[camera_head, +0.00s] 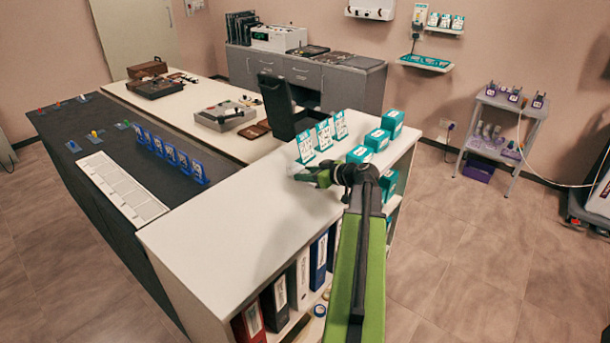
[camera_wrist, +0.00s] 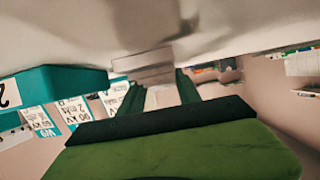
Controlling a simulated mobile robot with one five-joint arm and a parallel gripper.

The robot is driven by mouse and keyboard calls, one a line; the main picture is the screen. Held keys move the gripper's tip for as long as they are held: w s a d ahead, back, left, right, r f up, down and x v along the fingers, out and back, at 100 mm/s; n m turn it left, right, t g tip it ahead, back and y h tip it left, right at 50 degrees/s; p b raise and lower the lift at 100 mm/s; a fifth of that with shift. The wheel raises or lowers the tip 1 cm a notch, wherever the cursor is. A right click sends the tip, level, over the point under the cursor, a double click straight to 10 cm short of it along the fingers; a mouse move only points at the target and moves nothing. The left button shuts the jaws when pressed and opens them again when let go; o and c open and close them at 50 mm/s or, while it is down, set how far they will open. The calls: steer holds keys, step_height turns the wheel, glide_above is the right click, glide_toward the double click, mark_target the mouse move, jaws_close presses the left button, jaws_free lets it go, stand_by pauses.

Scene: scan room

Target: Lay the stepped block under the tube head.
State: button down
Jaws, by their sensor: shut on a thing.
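My gripper (camera_head: 316,175) is just above the white countertop (camera_head: 235,215), close to the standing cards. In the wrist view my gripper (camera_wrist: 158,86) has its green fingers shut on a pale grey block (camera_wrist: 144,64), which I take to be the stepped block. Its layered edge shows beyond the fingertips, close to the white surface. I cannot tell whether it touches that surface. In the head view the block is too small to make out clearly. I cannot make out a tube head in either view.
White cards in teal holders (camera_head: 324,135) stand just behind my gripper, and teal boxes (camera_head: 378,139) are to its right. Blue card stands (camera_head: 171,154) line the dark counter at left. Binders (camera_head: 275,300) fill the shelf below. The countertop's left part is clear.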

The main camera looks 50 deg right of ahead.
steer(key=r+p, duration=0.3)
steer(key=d+r+p, duration=0.1)
steer(key=r+p, duration=0.1)
steer(key=shift+r, duration=0.2)
steer(key=s+d+r+p, duration=0.1)
steer(key=d+r+p, duration=0.4)
steer(key=d, duration=0.5)
steer(key=shift+s+d+r+p, duration=0.2)
steer(key=shift+d+r+p, duration=0.1)
steer(key=shift+p, duration=0.15)
